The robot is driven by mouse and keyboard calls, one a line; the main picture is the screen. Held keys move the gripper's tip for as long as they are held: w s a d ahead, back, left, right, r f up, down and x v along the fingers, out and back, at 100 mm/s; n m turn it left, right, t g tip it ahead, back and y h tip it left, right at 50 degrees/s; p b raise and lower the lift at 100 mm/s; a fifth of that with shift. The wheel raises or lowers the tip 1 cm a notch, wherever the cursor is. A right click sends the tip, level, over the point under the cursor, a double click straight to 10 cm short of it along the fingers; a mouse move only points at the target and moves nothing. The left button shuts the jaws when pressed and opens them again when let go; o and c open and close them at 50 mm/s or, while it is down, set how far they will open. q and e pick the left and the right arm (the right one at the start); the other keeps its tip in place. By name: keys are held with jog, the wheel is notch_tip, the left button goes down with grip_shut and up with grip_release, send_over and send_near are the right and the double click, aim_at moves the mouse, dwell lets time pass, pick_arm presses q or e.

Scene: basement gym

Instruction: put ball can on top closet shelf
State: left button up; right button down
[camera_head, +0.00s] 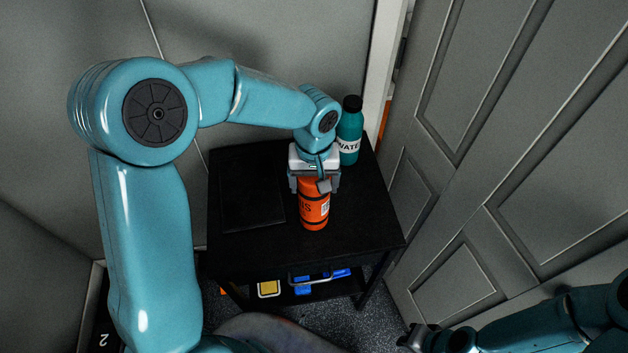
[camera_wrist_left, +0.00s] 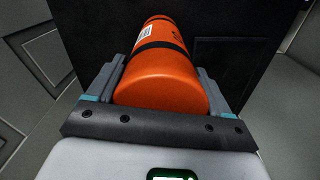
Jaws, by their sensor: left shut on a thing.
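The ball can is an orange cylinder (camera_head: 314,211) with black bands and dark lettering. In the head view it is upright at the black table's front half; I cannot tell whether it touches the top. My left gripper (camera_head: 313,184) is shut on its upper part. In the left wrist view the orange can (camera_wrist_left: 164,75) lies between the two fingers of the left gripper (camera_wrist_left: 160,88). My right gripper (camera_head: 411,337) is at the bottom right of the head view, away from the table; its jaw state is unclear. The grey panelled closet doors (camera_head: 465,130) stand at the right.
A teal water bottle (camera_head: 349,135) with a black cap stands behind the can at the back right of the black table (camera_head: 265,242). A dark flat square (camera_head: 250,195) lies on its left. A lower shelf holds yellow and blue things (camera_head: 300,285).

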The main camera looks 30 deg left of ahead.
pick_arm(q)
jog(key=shift+f, duration=0.45)
jog(key=o, duration=1.4)
